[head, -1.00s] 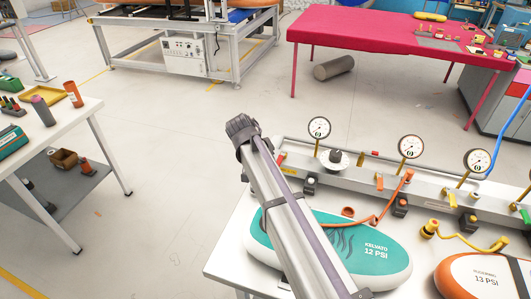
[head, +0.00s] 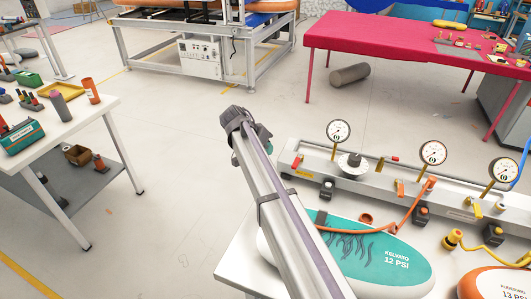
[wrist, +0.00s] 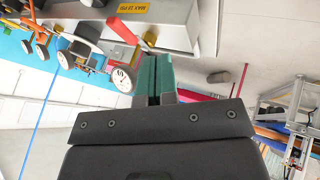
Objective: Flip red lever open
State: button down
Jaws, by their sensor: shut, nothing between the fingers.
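The red lever (wrist: 122,30) shows in the wrist view as a red handle on a thin metal stem, beside the grey metal rail (wrist: 165,25). In the head view a small red part, probably this lever (head: 297,163), sits at the rail's left end. My gripper (wrist: 156,66) has teal fingers, shut and empty. In the wrist view the fingertips are close to the lever's stem, with the handle to their left; I cannot tell whether they touch. In the head view my arm hides most of the gripper.
A white side table (head: 75,125) stands left. Open floor lies between.

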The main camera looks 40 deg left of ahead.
aim_at(298, 160)
jog(key=w+d+f+b, duration=0.1)
jog(key=w+d+f, duration=0.1)
jog(key=w+d+f+b, duration=0.2)
jog(key=d, duration=0.1)
jog(key=shift+w+d+f, duration=0.15)
jog(key=shift+d+f, duration=0.05)
dwell(0.4)
